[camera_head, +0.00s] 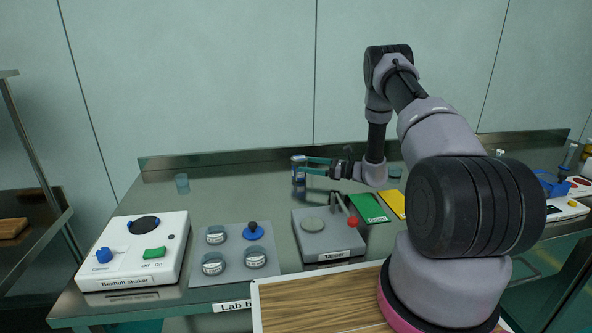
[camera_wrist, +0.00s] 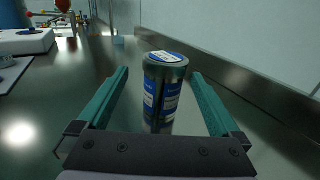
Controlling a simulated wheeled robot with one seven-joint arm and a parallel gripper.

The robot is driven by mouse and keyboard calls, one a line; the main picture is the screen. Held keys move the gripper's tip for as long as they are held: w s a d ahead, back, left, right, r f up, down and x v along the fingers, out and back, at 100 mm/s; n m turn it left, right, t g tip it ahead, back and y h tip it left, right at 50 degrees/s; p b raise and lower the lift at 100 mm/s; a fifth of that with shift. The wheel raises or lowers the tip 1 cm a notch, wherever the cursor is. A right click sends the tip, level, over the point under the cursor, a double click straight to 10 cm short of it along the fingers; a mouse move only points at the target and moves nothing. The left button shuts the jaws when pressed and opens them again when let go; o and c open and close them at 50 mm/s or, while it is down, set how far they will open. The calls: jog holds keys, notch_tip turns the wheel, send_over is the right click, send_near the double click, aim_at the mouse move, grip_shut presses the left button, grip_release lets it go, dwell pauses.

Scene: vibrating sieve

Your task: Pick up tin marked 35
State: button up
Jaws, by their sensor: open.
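A tin (camera_wrist: 163,95) with a blue and white label and a pale lid stands upright on the steel bench. In the wrist view it sits between the two teal fingers of my gripper (camera_wrist: 160,92), with a gap on each side. I cannot read its number. In the head view the tin (camera_head: 298,172) stands at the back of the bench. My open gripper (camera_head: 316,167) reaches it from the right, with its fingers level with the tin's upper part.
A raised steel edge (camera_head: 240,161) runs along the back of the bench. In front stand a Bexbolt shaker (camera_head: 135,255), a grey plate with several round parts (camera_head: 235,262) and a grey tapper (camera_head: 335,243) with a red-knobbed lever. A small glass (camera_head: 182,181) stands at the back left.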

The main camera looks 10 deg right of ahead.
jog(key=x, duration=0.7)
jog(key=shift+w+r, duration=0.1)
jog(key=shift+w, duration=0.35)
jog(key=c, duration=1.4)
